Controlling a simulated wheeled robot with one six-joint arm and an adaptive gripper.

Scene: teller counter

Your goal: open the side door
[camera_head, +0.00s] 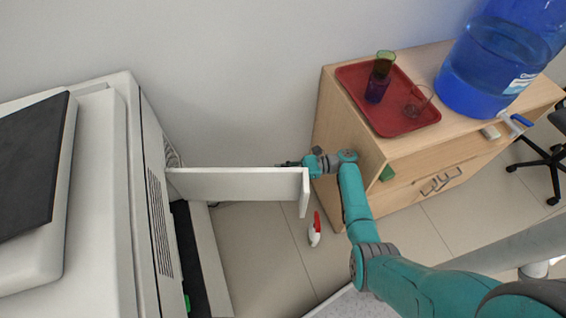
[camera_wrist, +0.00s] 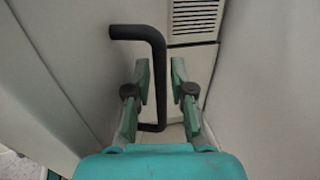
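The side door (camera_head: 235,183) is a white panel that stands out from the right side of a white machine (camera_head: 135,190) in the head view. It is swung open, roughly square to the machine's side. A black bent bar handle (camera_wrist: 155,75) shows in the wrist view. A gap shows at the right finger. In the head view my gripper (camera_head: 284,164) is at the door's far side near its outer end, partly hidden by the door.
A wooden cabinet (camera_head: 345,140) stands close to the right of my gripper, with a red tray (camera_head: 365,92), cups and a blue water bottle (camera_head: 490,65) on it. A red-and-white spray bottle (camera_head: 315,230) stands on the floor. Tiled floor is clear below the door.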

